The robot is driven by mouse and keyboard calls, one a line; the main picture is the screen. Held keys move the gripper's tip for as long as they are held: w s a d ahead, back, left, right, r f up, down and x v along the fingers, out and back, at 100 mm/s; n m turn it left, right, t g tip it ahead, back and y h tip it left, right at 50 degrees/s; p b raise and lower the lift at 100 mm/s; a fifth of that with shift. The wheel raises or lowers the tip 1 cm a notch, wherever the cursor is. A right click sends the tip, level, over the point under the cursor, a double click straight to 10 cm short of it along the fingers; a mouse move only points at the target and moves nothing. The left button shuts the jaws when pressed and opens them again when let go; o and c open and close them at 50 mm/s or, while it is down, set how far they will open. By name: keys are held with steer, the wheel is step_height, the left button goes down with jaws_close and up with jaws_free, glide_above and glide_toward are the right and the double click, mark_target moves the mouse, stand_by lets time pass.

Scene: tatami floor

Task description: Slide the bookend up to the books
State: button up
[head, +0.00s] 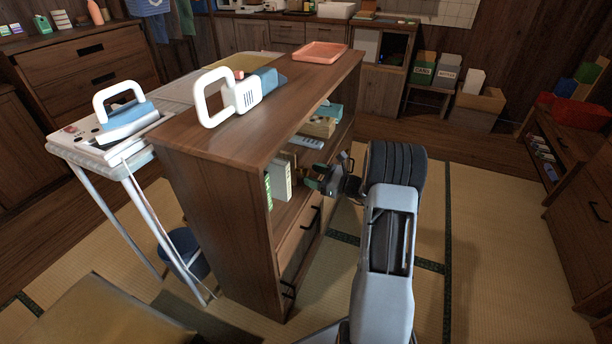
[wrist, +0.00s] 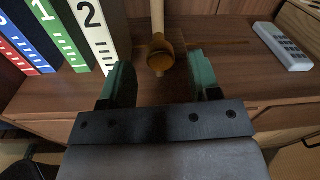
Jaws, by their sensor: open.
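The books are upright binders at the left of the wrist view: a white one marked 2 (wrist: 92,30), a green one marked 1 (wrist: 55,35), and blue and red ones beyond. In the head view the binders (head: 280,180) stand inside the shelf unit. What looks like the bookend (wrist: 160,58), a brown wooden piece with a rounded knob and pale post, stands right of the white binder with a gap between. My gripper (wrist: 161,84) is open, with green fingertips either side of the knob and no clear contact. In the head view my gripper (head: 318,182) reaches into the shelf.
A grey remote (wrist: 284,46) lies on the shelf at right in the wrist view. Tatami floor right of my arm is clear.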

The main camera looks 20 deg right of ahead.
mark_target(308, 173)
steer(key=shift+b+x, duration=0.3)
steer(key=shift+x, duration=1.35)
jaws_close()
